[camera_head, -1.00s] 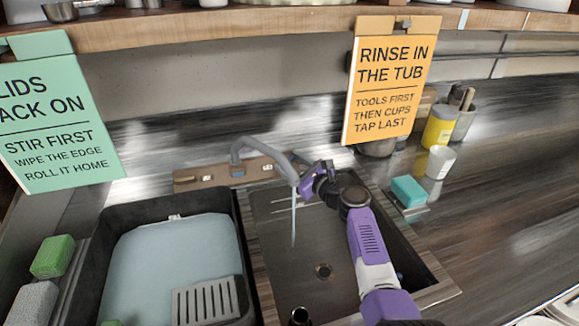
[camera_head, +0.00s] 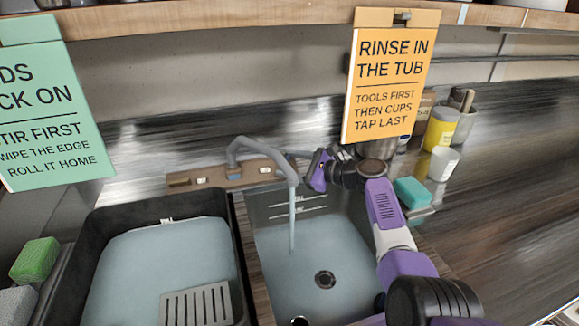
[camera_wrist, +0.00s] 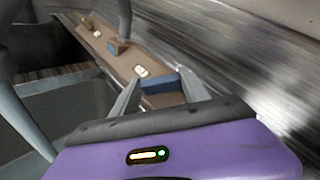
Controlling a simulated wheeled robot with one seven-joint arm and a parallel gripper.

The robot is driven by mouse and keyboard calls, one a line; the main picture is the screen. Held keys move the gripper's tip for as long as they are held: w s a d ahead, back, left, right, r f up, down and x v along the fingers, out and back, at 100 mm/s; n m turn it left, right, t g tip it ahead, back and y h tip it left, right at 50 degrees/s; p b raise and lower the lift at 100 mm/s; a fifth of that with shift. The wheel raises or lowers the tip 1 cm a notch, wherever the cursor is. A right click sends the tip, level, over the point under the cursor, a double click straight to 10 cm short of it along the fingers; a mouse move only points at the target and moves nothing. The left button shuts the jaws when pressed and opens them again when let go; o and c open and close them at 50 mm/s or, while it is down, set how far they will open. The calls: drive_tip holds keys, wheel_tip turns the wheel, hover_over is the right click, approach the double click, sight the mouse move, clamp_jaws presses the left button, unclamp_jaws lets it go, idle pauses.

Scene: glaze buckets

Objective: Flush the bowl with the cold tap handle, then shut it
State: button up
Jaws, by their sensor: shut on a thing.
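My gripper (camera_wrist: 160,90) is shut on the blue cold tap handle (camera_wrist: 160,83), at the near end of the wooden tap board in the wrist view. In the head view my gripper (camera_head: 298,156) reaches in from the right, behind the grey spout (camera_head: 262,147); the handle is hard to make out there. A stream of water (camera_head: 292,225) falls from the spout into the right-hand bowl (camera_head: 272,197). Pale blue water (camera_head: 318,240) covers the bowl's floor, and the round drain (camera_head: 325,280) shows through it.
A black tub (camera_head: 82,240) of pale water with a slotted grey plate (camera_head: 197,305) stands to the left. A teal sponge (camera_head: 411,193), white cup (camera_head: 443,163) and yellow container (camera_head: 440,128) are on the right counter. An orange sign (camera_head: 390,85) hangs above.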

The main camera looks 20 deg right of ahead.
drive_tip(key=o, duration=1.4)
drive_tip(key=shift+p+v, duration=0.5)
drive_tip(key=shift+v, duration=3.35)
drive_tip(key=shift+c, duration=0.5)
